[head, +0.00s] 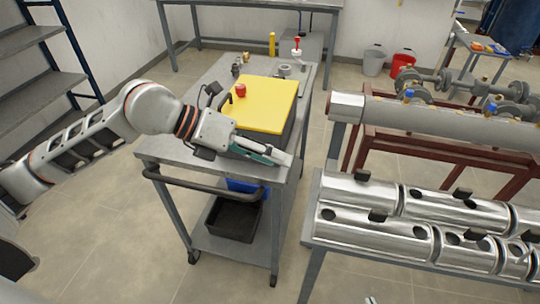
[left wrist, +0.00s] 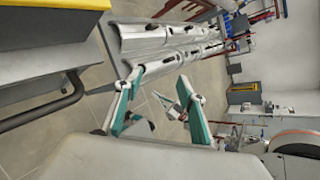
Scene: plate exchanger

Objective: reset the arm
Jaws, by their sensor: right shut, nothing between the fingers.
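My left arm reaches in from the left in the head view. My left gripper (head: 270,154) hangs over the near right corner of the grey cart (head: 165,147), in front of the yellow-topped box (head: 262,105). In the left wrist view the two teal-padded fingers of my left gripper (left wrist: 160,88) stand apart with nothing held between them. Only a small tip of my right gripper (head: 371,300) shows at the bottom edge of the head view. It seems to show also beyond the left fingers in the left wrist view (left wrist: 184,97), small and shut.
A red knob (head: 240,89) is on the yellow top. A black bin (head: 233,218) is on the cart's lower shelf. A bench with shiny metal cylinders (head: 375,232) stands right, and a large pipe (head: 440,117) on a red frame behind it. Open floor (head: 110,235) lies left of the cart.

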